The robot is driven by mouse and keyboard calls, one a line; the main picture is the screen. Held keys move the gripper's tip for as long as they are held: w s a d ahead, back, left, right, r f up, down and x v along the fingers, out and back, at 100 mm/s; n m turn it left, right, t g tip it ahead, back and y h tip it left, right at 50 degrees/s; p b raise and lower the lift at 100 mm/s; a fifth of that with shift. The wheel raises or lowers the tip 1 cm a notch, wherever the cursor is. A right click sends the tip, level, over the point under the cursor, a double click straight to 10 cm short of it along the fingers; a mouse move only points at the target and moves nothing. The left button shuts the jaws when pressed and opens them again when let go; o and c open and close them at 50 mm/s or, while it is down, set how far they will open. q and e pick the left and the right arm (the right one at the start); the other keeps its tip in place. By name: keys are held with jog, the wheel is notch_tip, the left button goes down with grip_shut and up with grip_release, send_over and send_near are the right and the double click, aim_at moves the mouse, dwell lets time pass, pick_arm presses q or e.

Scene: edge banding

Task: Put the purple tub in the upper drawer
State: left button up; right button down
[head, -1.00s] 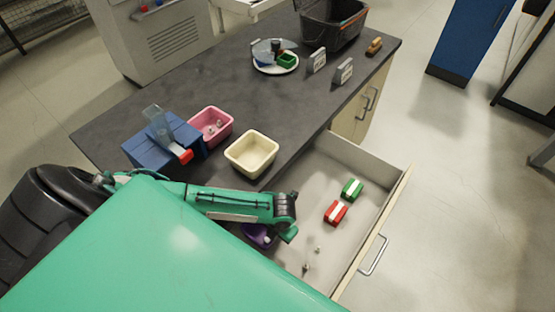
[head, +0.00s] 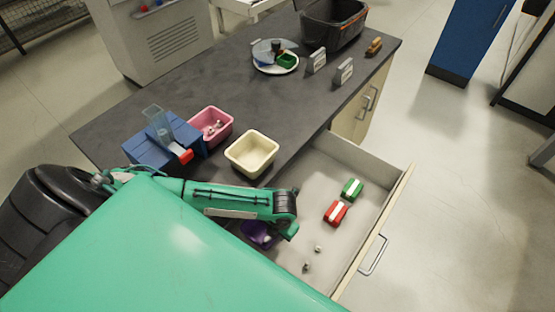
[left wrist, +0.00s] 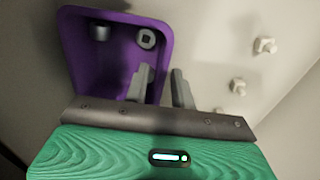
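The purple tub (head: 256,232) is at the near left part of the open drawer (head: 345,158), partly hidden under my left arm. In the left wrist view the tub (left wrist: 84,60) holds a few small grey metal parts. My left gripper (left wrist: 161,72) has one finger inside the tub and the other outside, with the tub's side wall between them. A gap shows between the fingers, so it looks open. In the head view its fingers are hidden below the wrist. Whether the tub rests flat on the drawer floor is hard to tell. My right gripper is not in view.
The drawer also holds a red block (head: 335,213), a green block (head: 352,188) and small loose parts (head: 306,266). On the worktop (head: 215,75) stand a cream tub (head: 252,153), a pink tub (head: 211,125) and a blue box (head: 160,150).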

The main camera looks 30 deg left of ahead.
pick_arm(q)
notch_tip(320, 180, up, 10)
jog(key=shift+d, duration=0.45)
jog(key=shift+s+f, duration=0.1)
